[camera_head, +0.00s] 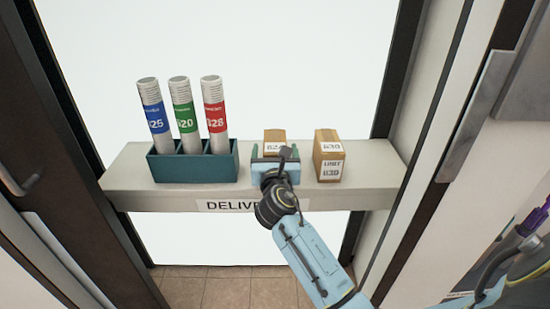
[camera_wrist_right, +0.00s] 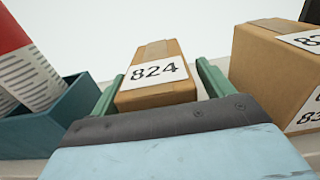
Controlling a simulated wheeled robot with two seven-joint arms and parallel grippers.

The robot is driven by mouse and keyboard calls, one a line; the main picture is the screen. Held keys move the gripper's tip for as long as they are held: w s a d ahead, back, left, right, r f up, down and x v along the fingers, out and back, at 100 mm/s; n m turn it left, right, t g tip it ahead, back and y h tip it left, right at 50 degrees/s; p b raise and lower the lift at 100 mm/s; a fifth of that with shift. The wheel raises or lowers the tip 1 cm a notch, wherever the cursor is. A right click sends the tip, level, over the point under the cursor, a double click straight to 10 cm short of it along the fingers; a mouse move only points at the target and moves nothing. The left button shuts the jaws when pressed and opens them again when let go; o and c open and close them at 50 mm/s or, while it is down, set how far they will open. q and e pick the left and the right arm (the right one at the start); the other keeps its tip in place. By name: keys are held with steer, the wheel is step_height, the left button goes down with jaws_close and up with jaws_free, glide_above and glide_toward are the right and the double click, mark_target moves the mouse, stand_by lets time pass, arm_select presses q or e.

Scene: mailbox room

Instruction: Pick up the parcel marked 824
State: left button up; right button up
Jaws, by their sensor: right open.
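The parcel marked 824 (camera_wrist_right: 157,88) is a small brown box with a white label on top. It lies on the delivery shelf and shows in the head view (camera_head: 275,136), partly hidden behind my right gripper. My right gripper (camera_head: 275,154) is open, with its green fingers on either side of the parcel's near part. In the right wrist view the right gripper (camera_wrist_right: 160,85) has visible space between the parcel and the right finger; the left finger is very close to the parcel, and I cannot tell if it touches. My left gripper is not in view.
A taller brown parcel marked 830 (camera_head: 329,160) stands just right of my right gripper. A teal rack (camera_head: 195,168) with blue, green and red labelled tubes stands to the left. The shelf (camera_head: 130,165) has bare room at its right end.

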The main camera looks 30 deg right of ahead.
steer(key=c, duration=1.4)
steer(key=shift+r, duration=0.1)
steer(key=shift+c, duration=0.3)
steer(key=shift+r, duration=0.15)
